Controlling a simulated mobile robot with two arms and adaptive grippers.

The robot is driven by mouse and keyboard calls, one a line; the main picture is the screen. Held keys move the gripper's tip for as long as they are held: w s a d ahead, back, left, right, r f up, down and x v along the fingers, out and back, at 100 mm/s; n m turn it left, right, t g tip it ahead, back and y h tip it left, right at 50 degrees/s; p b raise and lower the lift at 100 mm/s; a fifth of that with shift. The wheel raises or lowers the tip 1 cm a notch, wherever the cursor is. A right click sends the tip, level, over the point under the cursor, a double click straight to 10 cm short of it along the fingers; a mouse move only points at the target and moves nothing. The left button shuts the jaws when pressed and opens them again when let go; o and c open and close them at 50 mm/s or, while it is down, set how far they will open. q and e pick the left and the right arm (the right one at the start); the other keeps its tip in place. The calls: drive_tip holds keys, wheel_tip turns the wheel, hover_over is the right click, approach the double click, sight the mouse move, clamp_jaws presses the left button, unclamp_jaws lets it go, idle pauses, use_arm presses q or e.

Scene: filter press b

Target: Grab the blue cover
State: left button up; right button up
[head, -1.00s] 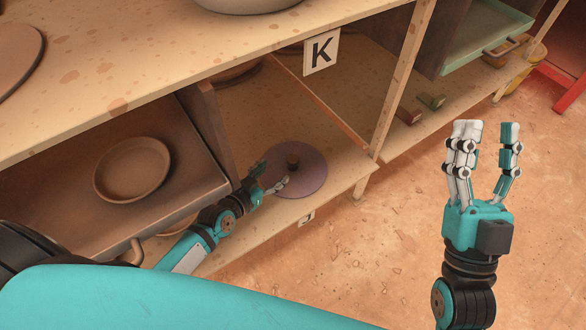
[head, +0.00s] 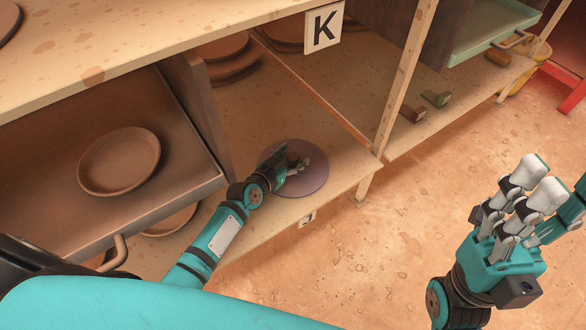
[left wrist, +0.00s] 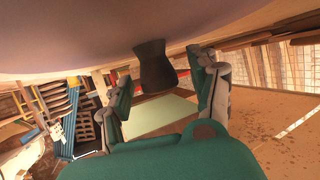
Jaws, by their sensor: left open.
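The cover (head: 312,183) is a flat, round, purple-blue disc with a dark brown knob. It lies on the lower shelf under the K label. My left gripper (head: 294,165) reaches over the disc at the knob, partly hiding both. In the left wrist view the knob (left wrist: 154,66) stands between the two open fingers (left wrist: 160,88), and the cover's surface (left wrist: 140,30) fills the top. Whether a finger touches the knob I cannot tell. My right gripper (head: 545,200) is raised at the right, open and empty, cut off by the picture edge.
A brown tray (head: 100,215) with a clay plate (head: 119,161) is left of the cover. Stacked clay plates (head: 228,60) lie further back. A shelf post (head: 400,100) and the K label (head: 323,27) stand nearby. The floor (head: 400,240) at right is clear.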

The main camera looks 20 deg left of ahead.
use_arm(q)
drive_tip(key=shift+w+d, duration=0.1)
drive_tip(key=shift+w, duration=0.15)
clamp_jaws()
drive_tip(key=shift+r, duration=0.15)
idle(0.4)
